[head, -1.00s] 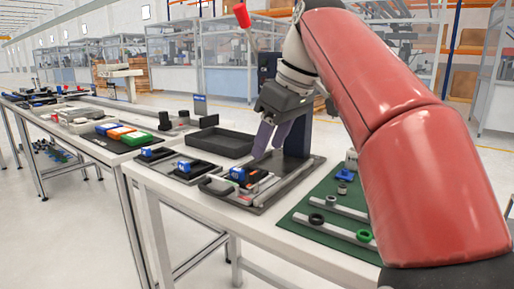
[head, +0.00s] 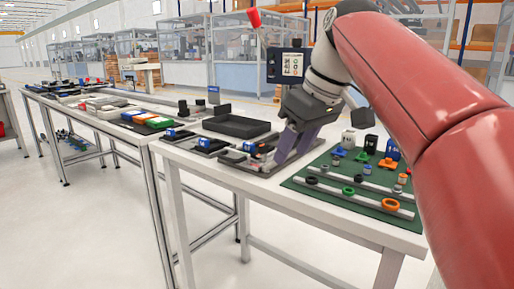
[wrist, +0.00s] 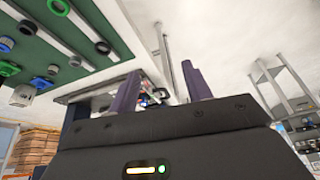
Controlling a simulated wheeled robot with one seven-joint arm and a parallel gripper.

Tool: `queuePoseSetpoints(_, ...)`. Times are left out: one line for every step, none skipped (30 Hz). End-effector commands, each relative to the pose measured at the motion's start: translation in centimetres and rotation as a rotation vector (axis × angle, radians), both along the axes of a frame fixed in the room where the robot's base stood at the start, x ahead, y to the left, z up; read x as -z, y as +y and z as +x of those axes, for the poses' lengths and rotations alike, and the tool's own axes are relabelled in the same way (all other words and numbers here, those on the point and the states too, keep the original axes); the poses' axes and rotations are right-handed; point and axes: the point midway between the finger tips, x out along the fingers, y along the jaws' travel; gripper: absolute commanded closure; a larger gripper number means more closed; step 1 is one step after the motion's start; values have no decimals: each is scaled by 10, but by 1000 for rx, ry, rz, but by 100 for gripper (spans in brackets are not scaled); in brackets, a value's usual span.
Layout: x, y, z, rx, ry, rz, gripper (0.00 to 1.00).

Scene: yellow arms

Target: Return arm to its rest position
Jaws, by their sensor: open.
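My gripper (head: 290,145) is open and empty, with two dark purple fingers. In the head view it hangs in front of the dark fixture plate (head: 265,165) on the white table, with its fingers pointing down. I cannot tell the exact gap between fingertips and plate. In the wrist view the two fingers (wrist: 160,90) stand apart with nothing between them. My red arm reaches in from the right and covers part of the background.
A green mat (head: 350,195) with rings, rods and small parts lies right of the fixture. A black tray (head: 236,126) stands behind it, and blue-topped parts (head: 172,132) lie to the left. A screen (head: 291,66) stands behind my gripper. The floor (head: 90,230) at front left is clear.

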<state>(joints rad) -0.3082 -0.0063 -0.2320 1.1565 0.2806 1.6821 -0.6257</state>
Motion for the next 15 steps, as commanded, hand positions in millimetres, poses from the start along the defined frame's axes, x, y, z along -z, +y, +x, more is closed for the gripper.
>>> queuePoseSetpoints(4,-5,-5,26,3,5,51)
queuePoseSetpoints(7,-7,-7,41,3,9,51)
queuePoseSetpoints(12,-11,-10,67,4,13,51)
queuePoseSetpoints(15,-14,-12,86,5,15,51)
queuePoseSetpoints(19,-17,-15,106,6,18,51)
queuePoseSetpoints(25,-20,-19,132,7,21,51)
queuePoseSetpoints(29,-23,-23,154,8,25,51)
queuePoseSetpoints(35,-26,-27,177,8,27,51)
queuePoseSetpoints(43,-31,-33,212,9,30,51)
queuePoseSetpoints(50,-34,-38,239,8,32,51)
queuePoseSetpoints(58,-38,-43,268,6,35,51)
queuePoseSetpoints(70,-43,-52,312,6,36,51)
queuePoseSetpoints(80,-47,-60,347,2,38,51)
queuePoseSetpoints(92,-51,-68,384,0,38,51)
queuePoseSetpoints(108,-55,-79,432,-7,39,51)
